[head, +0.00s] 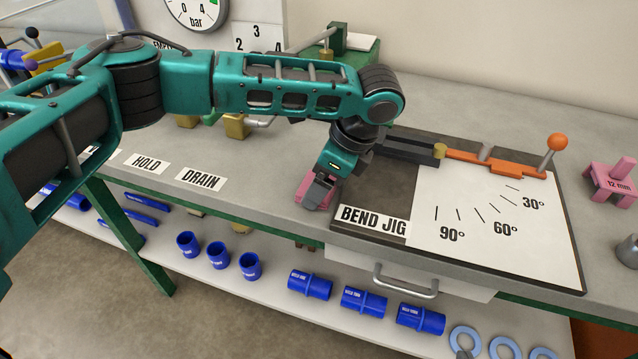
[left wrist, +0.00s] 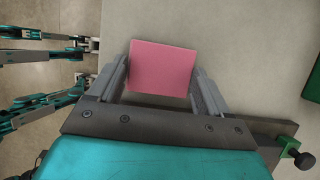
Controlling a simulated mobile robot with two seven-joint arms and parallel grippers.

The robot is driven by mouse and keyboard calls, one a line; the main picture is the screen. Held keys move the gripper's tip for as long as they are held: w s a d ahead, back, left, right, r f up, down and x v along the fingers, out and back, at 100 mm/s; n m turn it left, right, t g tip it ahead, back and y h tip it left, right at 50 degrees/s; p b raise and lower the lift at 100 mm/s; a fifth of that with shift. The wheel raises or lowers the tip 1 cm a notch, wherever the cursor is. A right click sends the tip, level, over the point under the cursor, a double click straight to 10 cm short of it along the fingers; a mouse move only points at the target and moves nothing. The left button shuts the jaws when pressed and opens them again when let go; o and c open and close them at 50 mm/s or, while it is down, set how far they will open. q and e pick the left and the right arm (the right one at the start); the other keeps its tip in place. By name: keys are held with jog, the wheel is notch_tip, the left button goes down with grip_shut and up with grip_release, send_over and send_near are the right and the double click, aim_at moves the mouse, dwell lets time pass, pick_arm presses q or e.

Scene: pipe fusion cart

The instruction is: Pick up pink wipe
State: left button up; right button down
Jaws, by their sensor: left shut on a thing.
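The pink wipe (head: 313,194) is at the bench's front edge, just left of the bend jig, partly hidden by my left gripper (head: 322,184). In the left wrist view the pink wipe (left wrist: 161,68) is a flat pink square between the two grey fingers of my left gripper (left wrist: 162,80). The fingers are shut on it from both sides. I cannot tell whether its underside touches the bench. Teal links with grey ends show at the left of the left wrist view; whether they include my right gripper is unclear.
The bend jig (head: 370,226), with an orange lever (head: 495,163), lies right of the gripper. A pink 12 mm block (head: 611,182) is at the far right. A drawer handle (head: 405,284) projects below.

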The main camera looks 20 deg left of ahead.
pick_arm(q)
jog(key=shift+r, duration=0.1)
notch_tip(320, 180, up, 20)
jog(key=p, duration=0.3)
